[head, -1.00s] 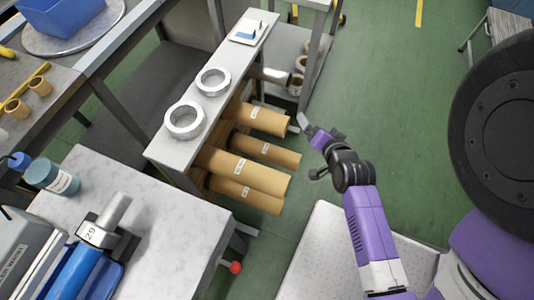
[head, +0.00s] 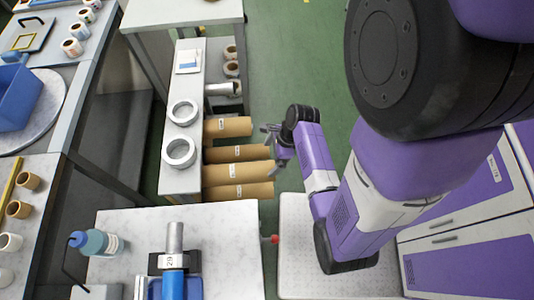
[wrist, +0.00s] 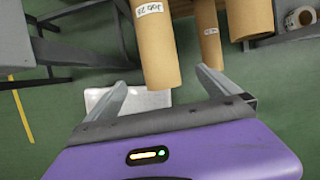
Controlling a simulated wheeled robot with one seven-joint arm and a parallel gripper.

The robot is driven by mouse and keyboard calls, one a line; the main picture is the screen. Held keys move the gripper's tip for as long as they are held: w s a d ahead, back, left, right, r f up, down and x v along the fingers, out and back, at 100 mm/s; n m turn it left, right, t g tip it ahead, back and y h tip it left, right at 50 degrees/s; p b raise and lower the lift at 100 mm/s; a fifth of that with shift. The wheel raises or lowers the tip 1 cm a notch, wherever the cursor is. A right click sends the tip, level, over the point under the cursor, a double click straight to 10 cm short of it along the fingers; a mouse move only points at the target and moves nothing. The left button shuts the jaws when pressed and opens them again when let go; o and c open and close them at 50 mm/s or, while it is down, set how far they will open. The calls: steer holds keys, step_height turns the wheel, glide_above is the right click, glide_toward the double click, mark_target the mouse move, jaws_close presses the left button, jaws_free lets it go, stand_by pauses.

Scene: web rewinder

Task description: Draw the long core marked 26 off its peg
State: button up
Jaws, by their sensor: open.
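Several long brown cores stick out of the grey rack in the head view, among them an upper one (head: 228,126), a thin one (head: 237,153) below it and two thicker ones lower down. Their labels are too small to read there. My gripper (head: 273,143) is open and empty, just right of the core ends. In the wrist view, a thick core (wrist: 155,50) points toward my open gripper (wrist: 162,78), its end appearing between the two fingertips without visible contact. Its label reads "Job 2" and a digit that could be 6 or 8. A second labelled core (wrist: 209,35) is to its right.
White rings (head: 179,153) lie on the rack top (head: 180,182). A metal shaft (head: 222,89) sticks out above the cores. A marble-topped bench (head: 225,235) with a red knob (head: 274,239) stands below. Green floor is open right of the rack.

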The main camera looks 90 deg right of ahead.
mark_target(262, 168)
steer(key=shift+a+f+b, duration=0.1)
steer(key=shift+f+b, duration=0.15)
steer(key=shift+b, duration=0.05)
steer(key=b+x, duration=0.6)
steer(key=b, duration=0.2)
steer(key=shift+f, duration=0.3)
steer(key=shift+b+x, duration=0.9)
steer(key=shift+x, duration=2.05)
steer(key=shift+w, duration=0.15)
steer(key=shift+c, duration=0.2)
steer(key=shift+r, duration=0.1)
steer(key=c, duration=1.9)
steer(key=shift+r+p, duration=0.2)
steer(key=shift+p, duration=0.45)
